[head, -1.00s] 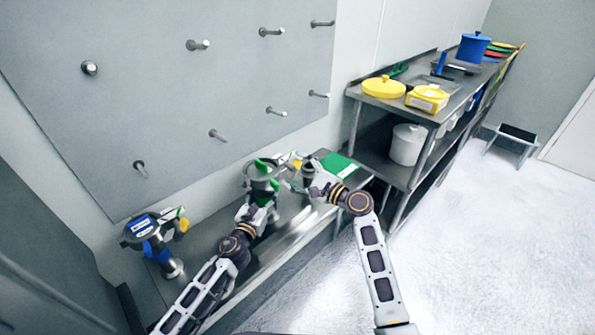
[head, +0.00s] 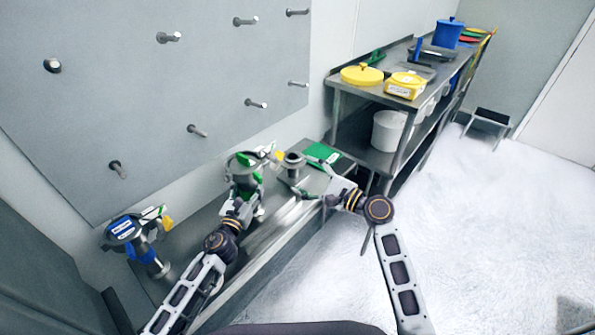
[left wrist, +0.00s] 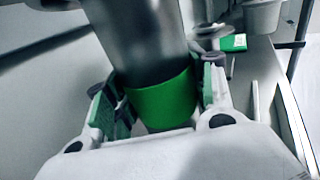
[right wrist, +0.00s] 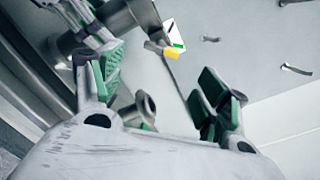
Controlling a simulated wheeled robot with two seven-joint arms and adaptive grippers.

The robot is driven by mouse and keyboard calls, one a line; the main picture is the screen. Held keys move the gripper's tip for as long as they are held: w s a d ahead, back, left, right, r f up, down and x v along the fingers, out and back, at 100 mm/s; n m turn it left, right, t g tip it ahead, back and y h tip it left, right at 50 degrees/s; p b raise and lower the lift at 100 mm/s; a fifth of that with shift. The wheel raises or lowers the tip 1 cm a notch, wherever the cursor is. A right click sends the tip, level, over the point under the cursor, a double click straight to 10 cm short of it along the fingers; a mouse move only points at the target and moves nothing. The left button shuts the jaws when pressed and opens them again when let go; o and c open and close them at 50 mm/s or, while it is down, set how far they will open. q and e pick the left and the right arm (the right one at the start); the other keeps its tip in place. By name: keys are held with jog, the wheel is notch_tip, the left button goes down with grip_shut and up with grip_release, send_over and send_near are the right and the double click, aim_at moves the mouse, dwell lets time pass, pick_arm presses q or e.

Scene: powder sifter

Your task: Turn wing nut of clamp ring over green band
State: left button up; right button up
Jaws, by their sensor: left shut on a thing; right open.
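The sifter with the green band is a metal body (head: 243,158) standing at the back of the low bench, beside the wall. My left gripper (head: 243,203) is shut around its lower neck; the left wrist view shows both padded fingers on either side of the green band (left wrist: 163,100). A yellow-tipped piece (head: 279,155) sticks out at the sifter's upper right; it also shows in the right wrist view (right wrist: 172,52), beside a white and green tag. I cannot make out the wing nut's shape. My right gripper (right wrist: 160,82) is open and empty, apart from the yellow piece.
A short flanged metal pipe (head: 292,165) stands on the bench between the sifter and my right gripper. A green sheet (head: 322,152) lies behind it. A blue-banded sifter (head: 138,238) stands at the left. A shelf rack (head: 375,92) rises at the right.

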dwell(0.4)
pick_arm(q)
jog(key=o, duration=1.7)
jog(key=shift+o, duration=0.2)
jog(key=shift+s, duration=0.15)
jog(key=v, duration=1.1)
jog(key=shift+s+a, duration=0.2)
jog(key=shift+s, duration=0.15)
